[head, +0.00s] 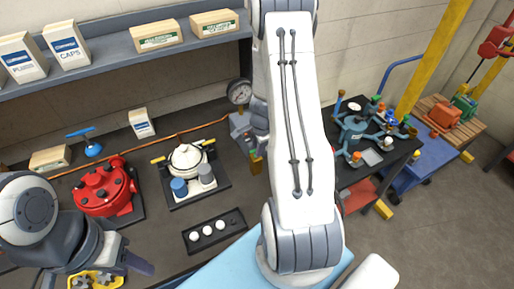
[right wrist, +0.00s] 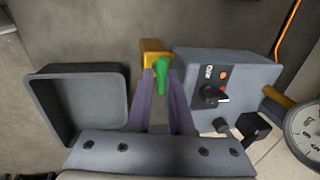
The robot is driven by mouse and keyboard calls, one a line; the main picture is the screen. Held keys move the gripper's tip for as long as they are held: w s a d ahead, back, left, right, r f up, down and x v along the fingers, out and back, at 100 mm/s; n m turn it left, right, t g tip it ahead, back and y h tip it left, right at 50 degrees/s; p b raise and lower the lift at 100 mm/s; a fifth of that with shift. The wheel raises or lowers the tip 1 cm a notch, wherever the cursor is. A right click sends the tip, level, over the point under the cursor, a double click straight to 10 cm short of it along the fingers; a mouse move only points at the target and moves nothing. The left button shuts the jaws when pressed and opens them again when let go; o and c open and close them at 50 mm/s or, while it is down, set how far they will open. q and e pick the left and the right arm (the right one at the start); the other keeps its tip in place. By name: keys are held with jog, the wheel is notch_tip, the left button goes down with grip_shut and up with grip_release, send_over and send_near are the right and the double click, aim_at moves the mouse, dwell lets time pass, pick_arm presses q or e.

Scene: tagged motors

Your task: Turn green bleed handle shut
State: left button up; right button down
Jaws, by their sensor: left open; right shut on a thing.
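The green bleed handle (right wrist: 161,76) stands in front of a yellow block (right wrist: 153,50) in the right wrist view. My right gripper (right wrist: 161,82) is shut on the handle, with one purple finger on each side of it. In the head view, my right arm hides most of this place; a grey box (head: 240,123) and a small yellow part (head: 256,166) show beside it. My left gripper (head: 98,268) is open at the lower left, partly cut off by the frame, over a yellow part with grey gears (head: 95,280).
A grey box with a black knob (right wrist: 213,94) and a gauge (right wrist: 307,130) lie right of the handle; a grey tray (right wrist: 80,92) lies left. The bench also holds a red motor (head: 105,188), a white-topped unit (head: 187,160) and a black strip (head: 215,232).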

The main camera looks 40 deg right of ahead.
jog(key=shift+w, duration=0.1)
jog(key=c, duration=0.8)
grip_release()
jog(key=shift+c, duration=0.2)
jog(key=shift+r, duration=0.1)
jog(key=shift+r, duration=0.35)
notch_tip(320, 180, up, 9)
jog(key=s+p, duration=0.2)
jog(key=p, duration=0.1)
jog(key=shift+a+r+p, duration=0.2)
jog(key=shift+a+p, duration=0.05)
jog(key=shift+p, duration=0.1)
jog(key=shift+a, duration=0.1)
